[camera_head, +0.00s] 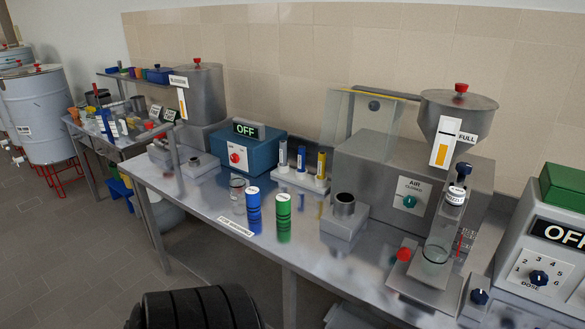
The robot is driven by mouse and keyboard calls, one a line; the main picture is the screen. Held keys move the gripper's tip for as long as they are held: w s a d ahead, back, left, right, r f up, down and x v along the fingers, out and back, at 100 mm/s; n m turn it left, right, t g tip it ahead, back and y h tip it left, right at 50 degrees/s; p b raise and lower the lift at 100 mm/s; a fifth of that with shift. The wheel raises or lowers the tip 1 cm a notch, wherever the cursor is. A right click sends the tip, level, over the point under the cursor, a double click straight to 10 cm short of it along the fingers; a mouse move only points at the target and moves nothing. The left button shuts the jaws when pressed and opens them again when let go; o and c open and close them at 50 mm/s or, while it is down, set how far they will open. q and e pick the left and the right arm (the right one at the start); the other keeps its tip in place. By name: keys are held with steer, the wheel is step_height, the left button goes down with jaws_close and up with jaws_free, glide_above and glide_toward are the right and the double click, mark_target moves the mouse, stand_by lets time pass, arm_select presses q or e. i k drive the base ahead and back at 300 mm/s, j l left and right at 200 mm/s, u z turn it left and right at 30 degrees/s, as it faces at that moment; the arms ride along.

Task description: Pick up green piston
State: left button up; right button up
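A green cylinder with a pale top, which I take to be the green piston (283,204), stands upright on the steel bench (225,202) near its front edge. Its reflection shows in the bench top below it. A similar blue cylinder (253,198) stands just to its left, a small gap apart. Neither of my grippers is in view, and nothing touches the green piston.
A metal block with a round socket (344,208) is to the right. Behind are a white rack (300,180) with three coloured tubes and a blue box marked OFF (245,152).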

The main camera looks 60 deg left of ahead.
mark_target(283, 200)
steer(key=u, duration=2.25)
